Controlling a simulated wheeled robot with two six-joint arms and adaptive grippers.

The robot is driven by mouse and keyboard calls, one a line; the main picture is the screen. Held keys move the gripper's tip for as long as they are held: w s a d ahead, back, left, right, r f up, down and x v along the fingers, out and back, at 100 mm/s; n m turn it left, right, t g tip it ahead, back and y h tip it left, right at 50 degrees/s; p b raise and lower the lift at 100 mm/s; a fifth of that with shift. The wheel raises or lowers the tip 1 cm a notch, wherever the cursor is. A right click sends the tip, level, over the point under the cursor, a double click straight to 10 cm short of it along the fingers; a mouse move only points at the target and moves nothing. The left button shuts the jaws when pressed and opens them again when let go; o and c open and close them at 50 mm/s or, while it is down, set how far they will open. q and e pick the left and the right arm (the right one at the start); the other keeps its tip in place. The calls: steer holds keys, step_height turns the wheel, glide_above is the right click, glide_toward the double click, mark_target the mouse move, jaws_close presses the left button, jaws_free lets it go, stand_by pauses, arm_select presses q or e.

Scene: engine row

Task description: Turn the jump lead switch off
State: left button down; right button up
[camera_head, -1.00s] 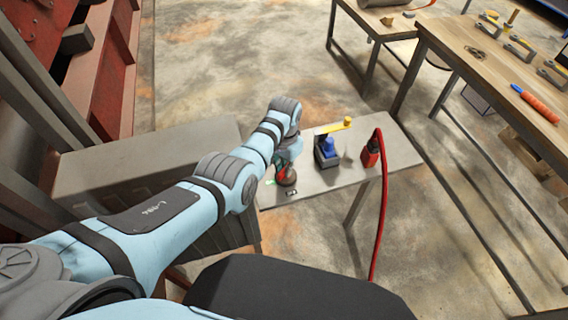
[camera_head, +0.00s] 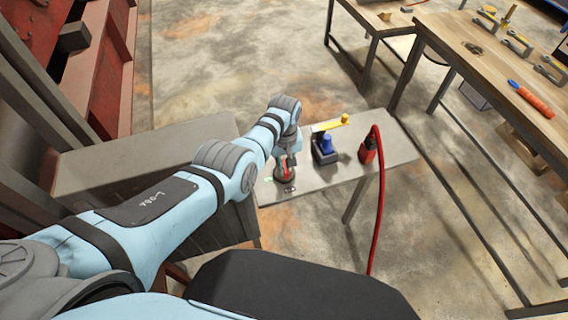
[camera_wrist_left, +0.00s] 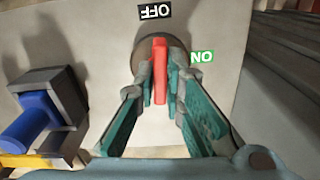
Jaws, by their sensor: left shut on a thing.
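The jump lead switch (camera_head: 284,179) is a round dark base with a red handle, on the grey bench (camera_head: 330,183). In the left wrist view its red handle (camera_wrist_left: 161,84) stands between my fingers, its far end pointing roughly at the black OFF label (camera_wrist_left: 155,11). The green ON label (camera_wrist_left: 202,57) lies to the right of the base. My left gripper (camera_wrist_left: 160,70) is shut on the red handle. In the head view the left gripper (camera_head: 286,164) is over the switch and partly hides it. My right gripper is not in view.
A blue-and-dark device (camera_head: 325,147) with a yellow bar stands right of the switch. Beyond it is a red part (camera_head: 368,150) with a red cable (camera_head: 381,210) hanging down. A wooden workbench (camera_head: 470,65) with tools is at upper right.

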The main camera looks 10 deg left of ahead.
arm_select(q)
steer(key=shift+w+r+n, duration=0.1)
steer(key=shift+n, duration=0.4)
steer(key=c, duration=1.7)
jaws_free()
step_height(320, 180, up, 12)
steer(key=shift+f, duration=0.1)
